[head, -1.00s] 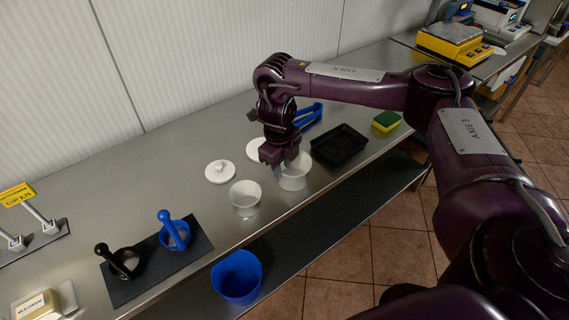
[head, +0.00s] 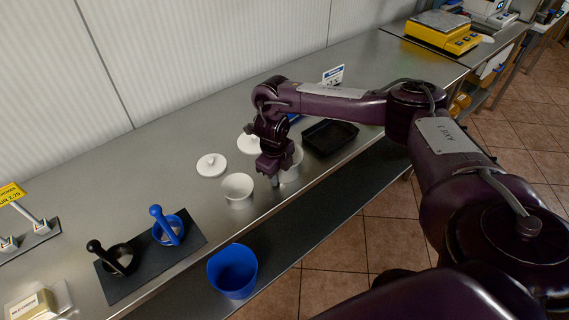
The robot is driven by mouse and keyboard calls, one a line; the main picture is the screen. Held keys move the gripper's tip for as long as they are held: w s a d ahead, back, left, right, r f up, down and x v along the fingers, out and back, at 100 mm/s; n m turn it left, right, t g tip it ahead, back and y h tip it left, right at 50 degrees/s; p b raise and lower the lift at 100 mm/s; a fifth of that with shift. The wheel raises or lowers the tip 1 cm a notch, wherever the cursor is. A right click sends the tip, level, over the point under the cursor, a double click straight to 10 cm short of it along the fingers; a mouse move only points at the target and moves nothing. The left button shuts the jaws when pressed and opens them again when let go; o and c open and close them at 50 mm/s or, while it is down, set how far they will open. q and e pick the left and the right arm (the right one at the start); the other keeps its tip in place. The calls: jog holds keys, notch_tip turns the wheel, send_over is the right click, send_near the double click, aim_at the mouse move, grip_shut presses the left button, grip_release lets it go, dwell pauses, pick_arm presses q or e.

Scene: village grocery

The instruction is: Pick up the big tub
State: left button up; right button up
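Two white tubs stand on the steel counter. The right tub (head: 291,169) looks the larger of the two and is partly hidden behind my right gripper. The smaller white tub (head: 238,188) stands to its left, open at the top. My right gripper (head: 275,181) points down at the left side of the larger tub, close to its rim, between the two tubs. Its fingertips are small and dark here, so I cannot tell whether they are apart, or touching the tub. My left gripper is not in view.
Two white lids (head: 211,165) (head: 248,145) lie behind the tubs. A black tray (head: 330,138) is to the right. A dark mat with a blue mortar (head: 168,231) and a black mortar (head: 117,260) is at the left. A blue bucket (head: 232,271) stands below the counter's front edge.

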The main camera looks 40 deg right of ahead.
grip_shut()
